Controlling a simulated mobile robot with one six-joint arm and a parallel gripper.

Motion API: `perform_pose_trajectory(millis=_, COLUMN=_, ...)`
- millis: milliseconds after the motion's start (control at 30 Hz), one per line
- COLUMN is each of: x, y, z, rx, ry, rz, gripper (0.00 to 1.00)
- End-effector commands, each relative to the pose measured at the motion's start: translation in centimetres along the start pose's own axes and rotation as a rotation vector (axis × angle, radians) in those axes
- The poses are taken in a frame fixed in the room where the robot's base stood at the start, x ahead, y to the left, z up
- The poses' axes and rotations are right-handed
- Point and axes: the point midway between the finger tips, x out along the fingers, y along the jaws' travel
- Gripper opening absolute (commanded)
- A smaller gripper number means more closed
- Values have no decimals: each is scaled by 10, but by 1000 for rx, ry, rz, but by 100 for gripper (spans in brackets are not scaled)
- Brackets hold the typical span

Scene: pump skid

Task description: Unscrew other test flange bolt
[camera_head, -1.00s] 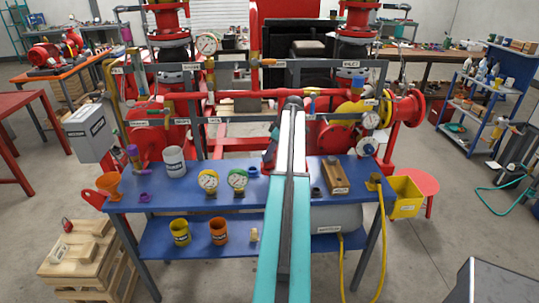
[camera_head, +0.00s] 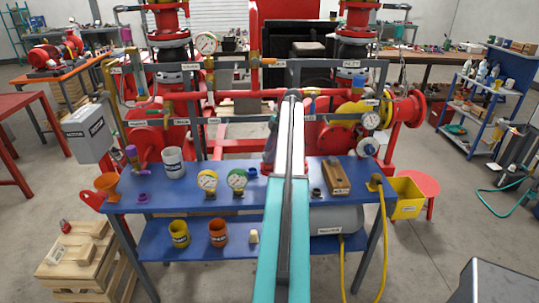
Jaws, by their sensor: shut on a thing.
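My arm (camera_head: 289,200) reaches forward over the blue bench to the red pump skid. Only a small dark part of my wrist (camera_head: 272,132) shows to the left of the arm. My gripper is hidden behind the arm, so its fingers and anything in them cannot be seen. A red round flange or casing face (camera_head: 338,136) shows just right of the arm on the skid. The test flange bolt cannot be made out; it is hidden or too small.
A yellow bin (camera_head: 405,198) hangs at right. Grey frame bars (camera_head: 350,64) and red pipes surround the arm's end.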

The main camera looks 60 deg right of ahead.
Motion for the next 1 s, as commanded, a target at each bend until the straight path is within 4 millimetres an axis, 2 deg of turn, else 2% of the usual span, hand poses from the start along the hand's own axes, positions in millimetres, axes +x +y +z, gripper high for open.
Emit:
perform_pose_trajectory(millis=33, x=4, y=-5, z=-2, rx=-9, ry=7, rz=-22, gripper=11)
perform_pose_trajectory(millis=267, x=4, y=-6, z=-2, rx=-13, ry=7, rz=-25, gripper=11)
perform_pose_trajectory(millis=300, x=4, y=-6, z=-2, rx=-12, ry=6, rz=-25, gripper=39)
perform_pose_trajectory(millis=400, x=4, y=-6, z=-2, rx=-12, ry=6, rz=-24, gripper=56)
perform_pose_trajectory(millis=767, x=1, y=-4, z=-1, rx=-12, ry=4, rz=-18, gripper=56)
perform_pose_trajectory(millis=1000, x=-13, y=-2, z=0, rx=-13, ry=4, rz=-17, gripper=56)
